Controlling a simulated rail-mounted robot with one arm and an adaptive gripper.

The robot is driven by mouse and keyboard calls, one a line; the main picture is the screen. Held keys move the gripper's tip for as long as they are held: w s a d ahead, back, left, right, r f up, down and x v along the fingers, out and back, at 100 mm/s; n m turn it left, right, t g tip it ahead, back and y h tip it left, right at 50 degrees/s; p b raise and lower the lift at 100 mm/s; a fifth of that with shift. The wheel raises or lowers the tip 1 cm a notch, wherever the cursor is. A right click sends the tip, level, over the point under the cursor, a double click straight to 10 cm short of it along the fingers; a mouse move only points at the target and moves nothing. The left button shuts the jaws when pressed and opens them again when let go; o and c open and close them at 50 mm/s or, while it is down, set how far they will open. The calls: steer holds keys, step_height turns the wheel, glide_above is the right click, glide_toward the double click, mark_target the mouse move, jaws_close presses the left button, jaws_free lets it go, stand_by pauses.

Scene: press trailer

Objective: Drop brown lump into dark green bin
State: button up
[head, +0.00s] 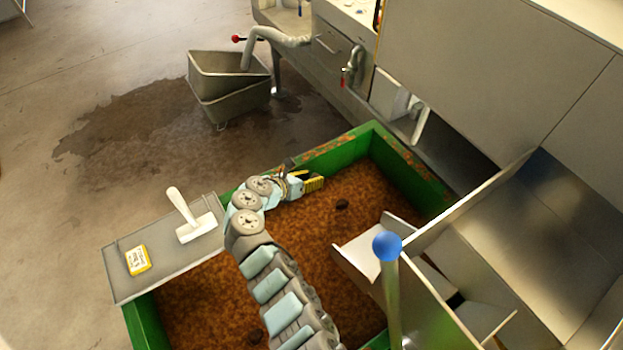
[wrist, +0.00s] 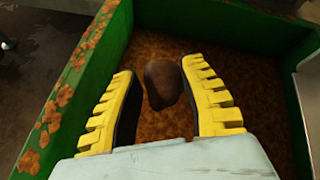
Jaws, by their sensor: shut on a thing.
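My gripper (head: 306,183), with yellow ribbed fingers, is over the far left part of the green bin (head: 375,130). In the wrist view my gripper (wrist: 160,75) is shut on a brown lump (wrist: 163,85), which shows between the two fingers. The held lump cannot be made out in the head view. The green bin also shows in the wrist view (wrist: 225,27), its walls around a bed of brown crumbly material. The height of the lump above this bed is hard to tell.
Dark lumps (head: 342,204) lie on the brown bed. A grey tray (head: 125,280) at the bin's left holds a white scraper (head: 195,228) and a yellow box (head: 137,260). A metal chute (head: 365,255) and a blue-knobbed lever (head: 387,246) stand at the right. Grey tubs (head: 228,85) stand behind.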

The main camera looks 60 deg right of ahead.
steer(key=shift+f+b, duration=2.95)
steer(key=shift+b, duration=0.4)
steer(key=o, duration=1.1)
steer(key=v, duration=1.2)
steer(key=shift+r, duration=0.1)
